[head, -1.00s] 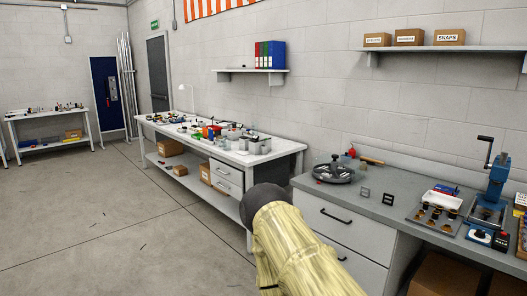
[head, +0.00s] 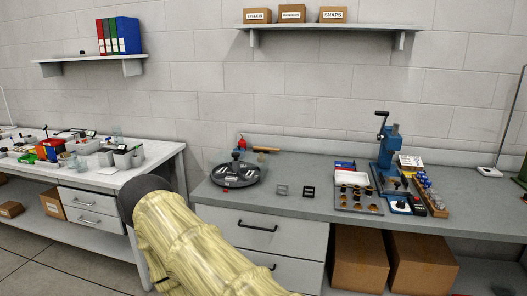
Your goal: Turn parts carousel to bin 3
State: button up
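The parts carousel (head: 238,174) is a round dark tray with a dark knob at its centre. It stands near the left end of the grey workbench (head: 300,200) at the right. Its bin numbers are too small to read. My arm, in a yellowish sleeve, reaches up from the lower middle of the head view. Its dark rounded end is to the left of and below the carousel, apart from it. No gripper fingers show.
A blue press (head: 388,158) and a tray of parts (head: 358,200) stand on the bench right of the carousel. A red bottle (head: 242,142) stands behind the carousel. A white table (head: 130,178) with bins is at the left. Cardboard boxes (head: 360,262) sit below the bench.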

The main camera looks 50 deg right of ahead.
aim_at(247, 176)
jog(key=z, duration=0.75)
jog(key=i, duration=0.8)
jog(key=z, duration=0.7)
